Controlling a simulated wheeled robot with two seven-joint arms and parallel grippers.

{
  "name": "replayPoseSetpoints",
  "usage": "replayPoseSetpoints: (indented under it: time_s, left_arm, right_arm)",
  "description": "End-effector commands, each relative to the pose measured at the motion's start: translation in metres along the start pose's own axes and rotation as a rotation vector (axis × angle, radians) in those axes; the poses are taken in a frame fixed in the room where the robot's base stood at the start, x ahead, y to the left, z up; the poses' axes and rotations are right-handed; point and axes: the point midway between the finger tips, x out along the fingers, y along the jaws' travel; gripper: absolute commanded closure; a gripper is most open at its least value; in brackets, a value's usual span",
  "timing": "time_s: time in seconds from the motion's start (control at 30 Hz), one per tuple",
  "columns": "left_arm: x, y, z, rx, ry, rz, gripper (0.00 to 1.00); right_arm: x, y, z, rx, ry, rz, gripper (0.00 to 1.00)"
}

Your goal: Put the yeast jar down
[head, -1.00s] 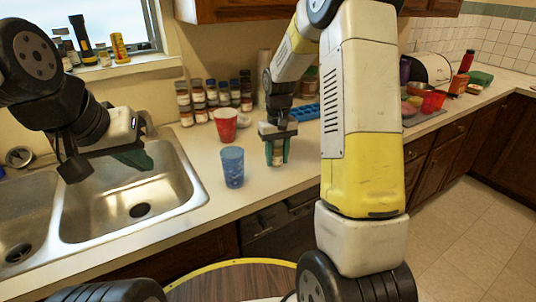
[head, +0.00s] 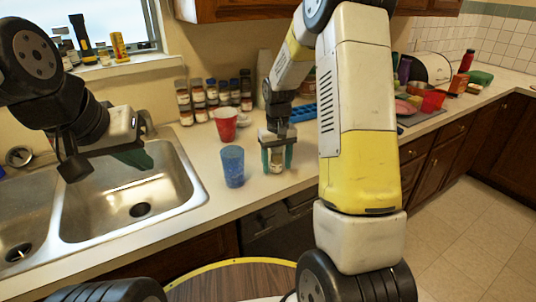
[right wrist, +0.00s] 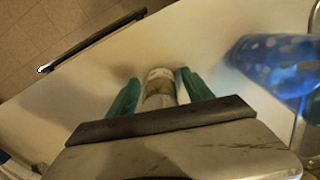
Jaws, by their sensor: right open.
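The yeast jar (head: 276,162) is a small jar with a pale label, upright on the counter near its front edge. My right gripper (head: 277,168) is over it from above, with its green fingers on either side of the jar. In the right wrist view the jar (right wrist: 160,88) stands between the fingers (right wrist: 158,95), with a gap on each side, so the gripper is open. My left gripper (head: 135,160) hangs over the sink; whether its fingers are apart does not show clearly.
A blue speckled cup (head: 232,167) stands just left of the jar, with a red cup (head: 225,124) behind it. Several spice jars (head: 210,98) line the wall. The sink (head: 130,195) is at the left. A blue tray (head: 303,113) lies behind my right arm.

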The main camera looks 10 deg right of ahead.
Motion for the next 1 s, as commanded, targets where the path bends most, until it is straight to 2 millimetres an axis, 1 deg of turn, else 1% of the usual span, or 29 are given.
replayPoseSetpoints:
  time_s: [0.17,0.4,0.5,0.6,0.77,0.87,0.97,1.0]
  left_arm:
    - [0.000,0.000,0.000,0.000,0.000,0.000,1.00]
    - [0.000,0.000,0.000,0.000,0.000,0.000,1.00]
    - [0.000,0.000,0.000,0.000,0.000,0.000,1.00]
    - [0.000,0.000,0.000,0.000,0.000,0.000,1.00]
    - [0.000,0.000,0.000,0.000,0.000,0.000,1.00]
    - [0.000,0.000,0.000,0.000,0.000,0.000,1.00]
    - [0.000,0.000,0.000,0.000,0.000,0.000,1.00]
    - [0.000,0.000,0.000,0.000,0.000,0.000,1.00]
  right_arm:
    - [-0.022,0.000,-0.002,0.000,0.006,0.000,0.41]
    - [-0.075,0.000,-0.002,0.001,0.007,0.000,0.41]
    - [-0.094,0.000,-0.001,0.001,0.005,0.000,0.41]
    - [-0.109,0.000,-0.001,0.000,0.005,0.000,0.41]
    - [-0.122,0.000,0.001,0.001,0.006,-0.001,0.41]
    - [-0.138,-0.002,0.011,0.006,0.035,-0.009,0.41]
    - [-0.163,-0.007,0.035,0.016,0.096,-0.026,0.41]
    - [-0.174,-0.010,0.048,0.021,0.127,-0.034,0.41]
